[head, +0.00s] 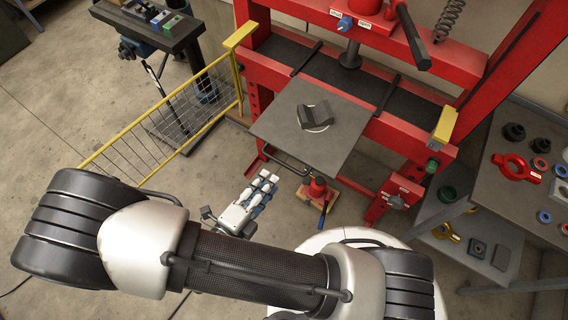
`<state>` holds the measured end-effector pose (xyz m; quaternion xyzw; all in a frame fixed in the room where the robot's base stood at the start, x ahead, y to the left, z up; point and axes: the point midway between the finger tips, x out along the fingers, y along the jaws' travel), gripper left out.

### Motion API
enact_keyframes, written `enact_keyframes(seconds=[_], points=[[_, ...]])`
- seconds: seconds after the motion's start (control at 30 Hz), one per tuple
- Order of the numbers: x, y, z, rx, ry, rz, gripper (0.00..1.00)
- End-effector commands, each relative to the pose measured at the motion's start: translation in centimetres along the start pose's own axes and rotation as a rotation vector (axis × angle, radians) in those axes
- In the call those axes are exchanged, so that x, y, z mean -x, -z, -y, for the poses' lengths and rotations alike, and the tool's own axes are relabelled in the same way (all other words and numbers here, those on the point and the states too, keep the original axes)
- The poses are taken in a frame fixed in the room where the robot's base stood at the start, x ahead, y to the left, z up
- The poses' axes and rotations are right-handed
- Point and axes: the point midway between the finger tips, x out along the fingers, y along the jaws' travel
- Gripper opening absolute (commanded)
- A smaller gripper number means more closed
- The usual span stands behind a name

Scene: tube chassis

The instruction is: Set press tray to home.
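The press tray (345,148) is a flat grey square plate. It juts out from the red press (415,135) toward my side, over the floor. A dark V-shaped block (315,115) sits on a pale round mark on the plate. A dark bar handle (284,163) runs along the tray's near left edge. My gripper (266,183), white with blue and dark parts, is just below and left of this handle, seemingly apart from it. Its fingers are small and seen from above, so its opening is unclear. I see nothing held in it.
A yellow-railed mesh guard (160,135) stands left of the press. A red bottle jack (318,188) stands under the tray's near edge. A grey side table (520,175) with rings and small parts is at right. A dark bench (150,25) is at top left. Bare floor lies between.

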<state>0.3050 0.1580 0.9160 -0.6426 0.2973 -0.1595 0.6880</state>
Motion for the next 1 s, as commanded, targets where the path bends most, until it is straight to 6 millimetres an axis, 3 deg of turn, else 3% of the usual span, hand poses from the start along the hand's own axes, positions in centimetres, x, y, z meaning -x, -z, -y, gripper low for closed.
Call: enact_keyframes(seconds=[0.2, 0.4, 0.6, 0.87, 1.0], points=[[-4.9, 0.2, -0.2, 0.0, 0.0, -0.007, 0.28], [-7.8, 0.1, -0.1, -0.001, 0.0, -0.004, 0.28], [-9.0, 0.1, 0.0, -0.001, 0.0, -0.002, 0.28], [-9.0, 0.0, 0.0, -0.001, 0.0, 0.0, 0.28], [-9.0, 0.0, 0.0, -0.001, 0.0, -0.001, 0.19]])
